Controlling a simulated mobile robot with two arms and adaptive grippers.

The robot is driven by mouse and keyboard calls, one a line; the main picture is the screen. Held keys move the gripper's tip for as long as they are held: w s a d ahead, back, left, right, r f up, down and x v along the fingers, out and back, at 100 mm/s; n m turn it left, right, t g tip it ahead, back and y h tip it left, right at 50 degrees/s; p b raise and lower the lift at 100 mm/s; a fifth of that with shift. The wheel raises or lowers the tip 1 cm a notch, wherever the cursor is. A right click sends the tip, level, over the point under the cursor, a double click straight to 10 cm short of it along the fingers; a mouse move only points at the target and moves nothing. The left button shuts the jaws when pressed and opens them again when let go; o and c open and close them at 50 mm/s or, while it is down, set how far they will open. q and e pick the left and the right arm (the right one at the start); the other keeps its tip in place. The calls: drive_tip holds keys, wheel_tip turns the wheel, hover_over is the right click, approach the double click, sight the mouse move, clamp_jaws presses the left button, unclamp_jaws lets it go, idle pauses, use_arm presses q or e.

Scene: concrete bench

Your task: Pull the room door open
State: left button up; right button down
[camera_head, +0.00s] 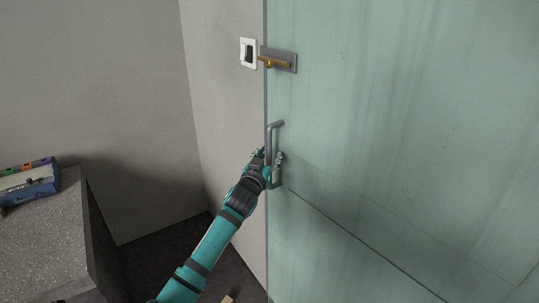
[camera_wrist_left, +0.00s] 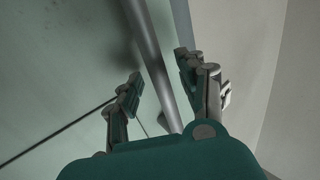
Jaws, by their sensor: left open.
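The room door (camera_head: 400,130) is pale green and fills the right side of the head view; it looks shut. A grey bar handle (camera_head: 270,140) stands upright near its left edge. My left gripper (camera_head: 267,157) is open at the handle's lower half. In the left wrist view the bar (camera_wrist_left: 150,50) runs between the two spread fingers of the gripper (camera_wrist_left: 158,85), and neither finger clearly touches it. Above, a brass lever (camera_head: 272,63) on a grey plate sits on the door. My right gripper is not in view.
A white wall switch (camera_head: 248,53) is left of the door edge. A speckled concrete bench (camera_head: 45,235) at the left bears a blue box (camera_head: 32,190) with items in it. The dark floor (camera_head: 165,245) between bench and door looks mostly clear.

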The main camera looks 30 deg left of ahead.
use_arm(q)
drive_tip(key=shift+w+a, duration=0.1)
drive_tip(key=shift+w, duration=0.25)
drive_tip(key=shift+c, duration=0.4)
clamp_jaws()
